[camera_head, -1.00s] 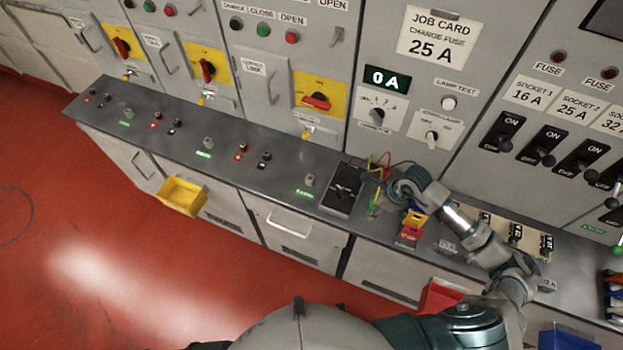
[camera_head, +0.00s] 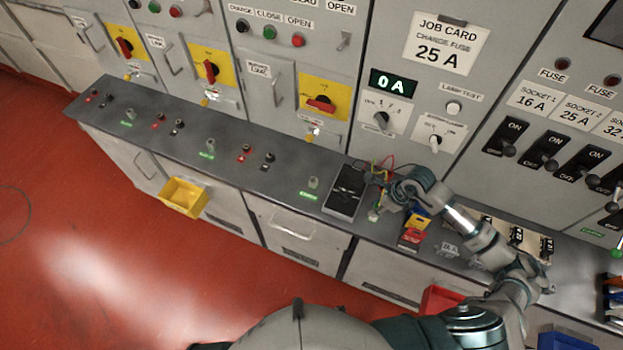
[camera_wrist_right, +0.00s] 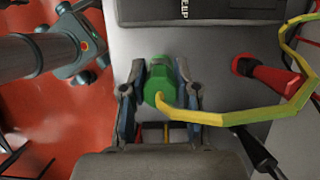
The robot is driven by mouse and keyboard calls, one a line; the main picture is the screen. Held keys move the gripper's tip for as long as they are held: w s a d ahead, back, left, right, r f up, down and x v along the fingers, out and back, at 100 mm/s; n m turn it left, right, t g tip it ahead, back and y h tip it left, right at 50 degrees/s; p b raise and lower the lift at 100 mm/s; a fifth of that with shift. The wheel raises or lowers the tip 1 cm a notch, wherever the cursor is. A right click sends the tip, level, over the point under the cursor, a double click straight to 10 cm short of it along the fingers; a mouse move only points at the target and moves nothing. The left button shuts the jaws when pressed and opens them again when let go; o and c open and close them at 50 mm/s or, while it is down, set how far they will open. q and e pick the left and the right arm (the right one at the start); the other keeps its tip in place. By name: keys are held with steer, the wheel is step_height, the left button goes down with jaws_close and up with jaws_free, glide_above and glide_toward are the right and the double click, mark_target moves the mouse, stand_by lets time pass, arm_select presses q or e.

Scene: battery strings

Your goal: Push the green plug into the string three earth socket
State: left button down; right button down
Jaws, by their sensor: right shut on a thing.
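The green plug (camera_wrist_right: 158,84) is between the two fingers of my right gripper (camera_wrist_right: 160,90) in the right wrist view. The fingers are shut on its sides, and a yellow-green lead bends away from it to the right. In the head view my right gripper (camera_head: 384,200) is over the worktop, just right of a black box; the plug is hard to make out there. A small post with a green label (camera_head: 313,182), the rightmost of several along the worktop, stands left of the box. It looks like an earth socket, but its label is too small to read.
The black box (camera_head: 345,192) stands between that post and my right gripper. A red plug (camera_wrist_right: 270,74) with a black cable lies right of the green plug. Yellow and red blocks (camera_head: 412,232) stand right of my gripper. A yellow bin (camera_head: 184,197) hangs on the cabinet front.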

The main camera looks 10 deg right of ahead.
steer(key=shift+d+r+p, duration=0.3)
steer(key=shift+d+r, duration=0.05)
steer(key=shift+r, duration=0.25)
steer(key=shift+s+r+p, duration=0.1)
steer(key=shift+r+p, duration=0.2)
steer(key=shift+r, duration=0.3)
steer(key=shift+s+d+r, duration=0.1)
steer(key=shift+r, duration=0.25)
steer(key=shift+r+p, duration=0.2)
steer(key=shift+p, duration=0.1)
steer(key=shift+a+r, duration=0.15)
steer(key=shift+a, duration=0.1)
steer(key=shift+r, duration=0.1)
steer(key=shift+p+v, duration=0.55)
steer(key=shift+v, duration=0.25)
steer(key=shift+w+a+r+p, duration=0.15)
steer(key=shift+r+p, duration=0.3)
steer(key=shift+r, duration=0.35)
steer(key=shift+w+r+p, duration=0.1)
steer(key=shift+r+p, duration=0.3)
steer(key=shift+r, duration=0.45)
